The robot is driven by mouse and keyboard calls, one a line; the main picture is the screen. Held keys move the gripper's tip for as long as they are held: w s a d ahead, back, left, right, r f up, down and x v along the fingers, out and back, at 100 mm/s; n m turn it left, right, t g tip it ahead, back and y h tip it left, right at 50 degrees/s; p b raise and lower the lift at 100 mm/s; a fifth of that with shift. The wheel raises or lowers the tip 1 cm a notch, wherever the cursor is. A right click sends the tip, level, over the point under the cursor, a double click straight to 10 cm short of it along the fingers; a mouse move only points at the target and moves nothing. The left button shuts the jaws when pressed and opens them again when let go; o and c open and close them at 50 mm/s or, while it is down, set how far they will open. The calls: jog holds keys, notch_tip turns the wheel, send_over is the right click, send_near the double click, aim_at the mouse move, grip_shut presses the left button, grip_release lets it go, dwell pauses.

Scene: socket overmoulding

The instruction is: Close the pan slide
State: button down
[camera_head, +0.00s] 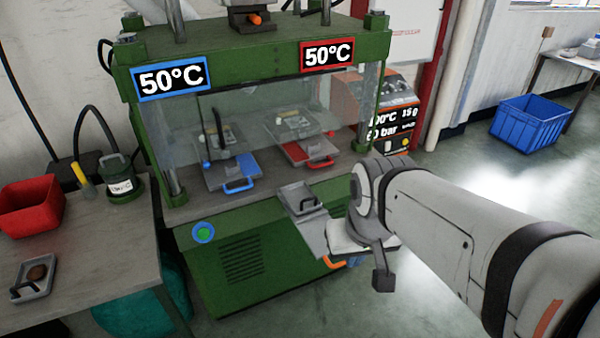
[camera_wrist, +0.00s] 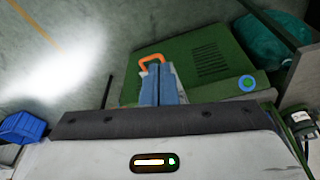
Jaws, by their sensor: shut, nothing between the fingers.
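The pan slide (camera_head: 313,236) is a grey plate standing out from the front of the green press, at the right part of its table edge. A grey pan (camera_head: 296,192) with a dark handle sits at its inner end. An orange handle (camera_head: 333,262) shows at the slide's outer, lower end, and also in the wrist view (camera_wrist: 151,61). My gripper (camera_head: 354,261) is shut and empty, with blue fingers beside the orange handle; the wrist view shows the fingers (camera_wrist: 160,80) just below it. I cannot tell whether they touch. My wrist partly hides the slide's right side.
Inside the press are a blue-handled tray (camera_head: 228,173) and a red-handled tray (camera_head: 304,150). A side table at left holds a red bin (camera_head: 31,207) and a small tray (camera_head: 36,279). A blue crate (camera_head: 530,122) stands at right. The floor around my arm is clear.

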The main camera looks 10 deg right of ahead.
jog(key=m+t+y+b, duration=0.3)
jog(key=m+t+b, duration=0.3)
jog(key=m+b, duration=1.25)
send_near(308, 220)
jog(key=f+n+b, duration=0.1)
jog(key=f+n, duration=0.1)
jog(key=f+n+b, duration=0.2)
jog(key=shift+a+f, duration=0.25)
jog(key=shift+f, duration=0.1)
jog(key=w, duration=0.1)
jog(key=w+a, duration=0.1)
jog(key=w, duration=0.1)
jog(key=shift+w+r, duration=0.1)
jog(key=shift+r, duration=0.15)
jog(key=shift+w+a+p, duration=0.1)
jog(key=shift+w+p, duration=0.2)
jog(key=shift+w, duration=0.1)
